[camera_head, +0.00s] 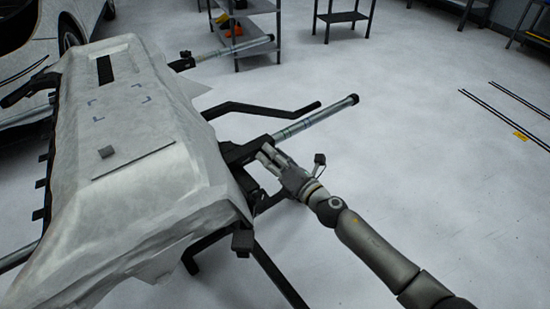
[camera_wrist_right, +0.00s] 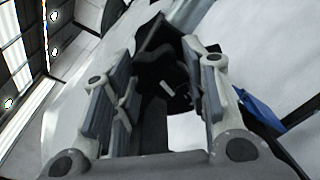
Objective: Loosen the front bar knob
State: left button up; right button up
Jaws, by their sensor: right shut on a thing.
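My right gripper (camera_head: 268,161) reaches the near bar's black clamp (camera_head: 240,152) beside the covered panel. In the right wrist view, its fingers (camera_wrist_right: 158,75) stand on both sides of a dark part, and the gripper is shut on it. This dark part (camera_wrist_right: 170,82) appears to be the front bar knob; its outline is hard to make out, and in the head view the fingers hide it. The front bar (camera_head: 315,120) is a metal tube with a black end cap, sticking out to the upper right from the clamp. My left gripper is not in view.
A grey wrapped panel (camera_head: 140,200) lies on a black stand with legs (camera_head: 280,275). A curved black arm (camera_head: 260,109) and a farther bar (camera_head: 240,49) stick out nearby. A shelf unit (camera_head: 255,30) stands behind. The floor at right is mostly clear.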

jog(key=shift+w+d+n, duration=0.1)
jog(key=shift+d+n, duration=0.2)
jog(key=shift+n, duration=0.4)
jog(key=o, duration=1)
jog(key=shift+d, duration=0.1)
jog(key=shift+o, duration=0.2)
jog(key=v, duration=1.2)
